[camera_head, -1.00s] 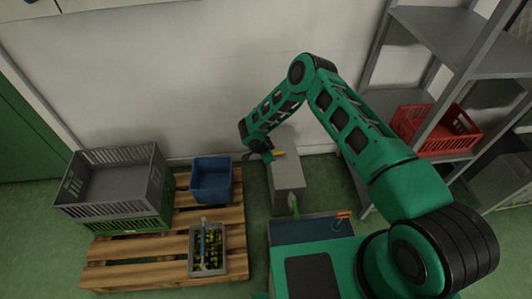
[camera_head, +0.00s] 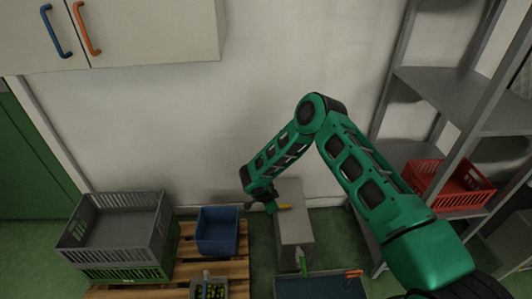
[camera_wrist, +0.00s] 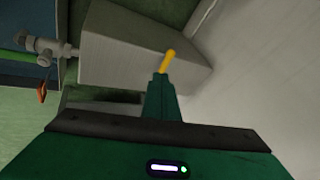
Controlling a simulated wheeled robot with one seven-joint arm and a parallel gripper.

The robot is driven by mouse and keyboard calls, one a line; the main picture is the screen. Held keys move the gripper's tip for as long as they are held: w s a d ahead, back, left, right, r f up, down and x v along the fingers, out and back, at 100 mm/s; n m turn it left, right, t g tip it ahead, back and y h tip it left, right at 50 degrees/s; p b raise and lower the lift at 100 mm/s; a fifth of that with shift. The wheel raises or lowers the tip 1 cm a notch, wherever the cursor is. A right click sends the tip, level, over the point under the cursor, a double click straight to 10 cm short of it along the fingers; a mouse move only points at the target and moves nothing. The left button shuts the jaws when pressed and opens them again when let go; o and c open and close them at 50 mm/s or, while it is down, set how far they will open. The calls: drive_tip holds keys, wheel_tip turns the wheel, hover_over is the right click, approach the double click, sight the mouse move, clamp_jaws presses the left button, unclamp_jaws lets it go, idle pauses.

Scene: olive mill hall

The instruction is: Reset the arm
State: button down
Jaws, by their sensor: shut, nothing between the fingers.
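My green arm reaches out over the floor from the lower right and bends down at its elbow. My gripper (camera_head: 264,201) hangs beside a grey box-shaped block (camera_head: 294,228) near the wall. In the wrist view, the fingers of my gripper (camera_wrist: 162,90) are together, with nothing held. The grey block (camera_wrist: 130,42) lies just beyond them. A short yellow rod (camera_wrist: 168,61) shows past the fingertips, in front of the block. In the head view the yellow rod (camera_head: 284,207) sticks out to the right of the gripper. I cannot tell what it is fixed to.
A blue bin (camera_head: 217,232) stands on a wooden pallet (camera_head: 190,262) beside stacked grey and green crates (camera_head: 118,232). A metal shelf (camera_head: 455,92) with a red crate (camera_head: 452,190) is at right. A wall cabinet (camera_head: 150,32) hangs upper left. A tap (camera_wrist: 48,48) is on the block.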

drive_tip(key=s+d+r+n+g+h, duration=0.1)
drive_tip(key=d+r+n, duration=0.1)
drive_tip(key=d+r, duration=1.1)
drive_tip(key=s+d+r+n+g, duration=0.1)
drive_tip(key=d+r+n, duration=0.1)
drive_tip(key=d+r, duration=1.1)
drive_tip(key=s+d+r+n+g, duration=0.1)
drive_tip(key=s+d+r, duration=0.2)
drive_tip(key=s+r, duration=0.5)
drive_tip(key=s+d+r+g, duration=0.1)
drive_tip(key=s+d+r, duration=0.3)
drive_tip(key=s+r, duration=0.4)
drive_tip(key=s+r+n+y, duration=0.1)
drive_tip(key=s+r, duration=0.3)
drive_tip(key=s, duration=1)
drive_tip(key=s+r+n+y, duration=0.2)
drive_tip(key=s+r+y, duration=0.1)
drive_tip(key=s, duration=1.1)
drive_tip(key=shift+a+r+g, duration=0.35)
drive_tip(key=shift+r+g, duration=0.05)
drive_tip(key=shift+r, duration=0.15)
